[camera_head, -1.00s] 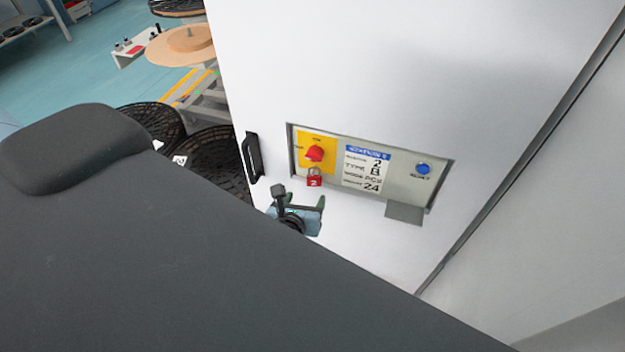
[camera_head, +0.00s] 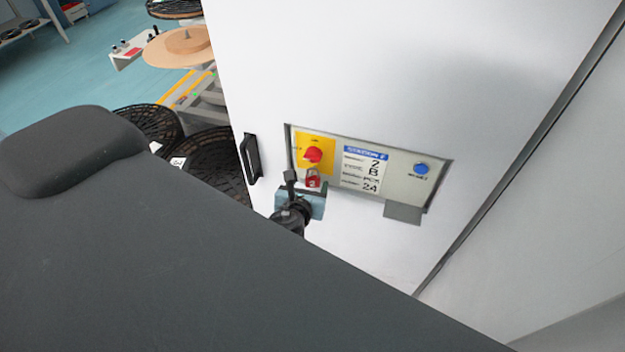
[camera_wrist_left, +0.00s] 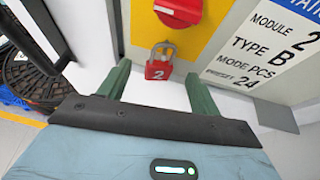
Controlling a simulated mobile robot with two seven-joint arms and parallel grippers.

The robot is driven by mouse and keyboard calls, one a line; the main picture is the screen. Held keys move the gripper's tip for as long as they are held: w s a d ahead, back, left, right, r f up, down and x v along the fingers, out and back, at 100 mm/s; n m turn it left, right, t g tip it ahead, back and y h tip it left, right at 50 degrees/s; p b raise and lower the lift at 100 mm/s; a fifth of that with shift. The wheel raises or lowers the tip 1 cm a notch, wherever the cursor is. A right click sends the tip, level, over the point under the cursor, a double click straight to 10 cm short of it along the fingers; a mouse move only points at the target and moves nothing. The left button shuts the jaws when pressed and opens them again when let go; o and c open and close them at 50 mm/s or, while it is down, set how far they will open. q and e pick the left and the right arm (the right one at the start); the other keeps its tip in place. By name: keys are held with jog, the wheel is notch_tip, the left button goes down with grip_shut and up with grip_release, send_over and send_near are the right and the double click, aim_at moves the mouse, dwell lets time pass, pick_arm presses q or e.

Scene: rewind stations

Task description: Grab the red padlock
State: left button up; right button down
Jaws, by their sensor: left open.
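My left gripper (camera_head: 306,184) is at the panel, just below the padlock. In the left wrist view its two green fingers (camera_wrist_left: 158,84) are apart, one on each side of the padlock's lower area, with nothing between them that they grip. My right gripper is not in view.
The panel (camera_head: 400,185) is set in a white cabinet front, with a label (camera_head: 362,168) and a blue button (camera_head: 421,169) to the right. A black handle (camera_head: 251,159) is left of it. My dark arm or body part fills the lower left. Black reels (camera_head: 215,165) stand beyond.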

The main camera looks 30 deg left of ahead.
pick_arm(q)
jog(key=shift+x, duration=1.35)
jog(key=c, duration=1.1)
jog(key=shift+r, duration=0.1)
jog(key=shift+r, duration=0.6)
jog(key=s+d, duration=0.3)
jog(key=s, duration=0.5)
jog(key=s+d, duration=0.3)
jog(key=s, duration=0.6)
jog(key=shift+b, duration=0.35)
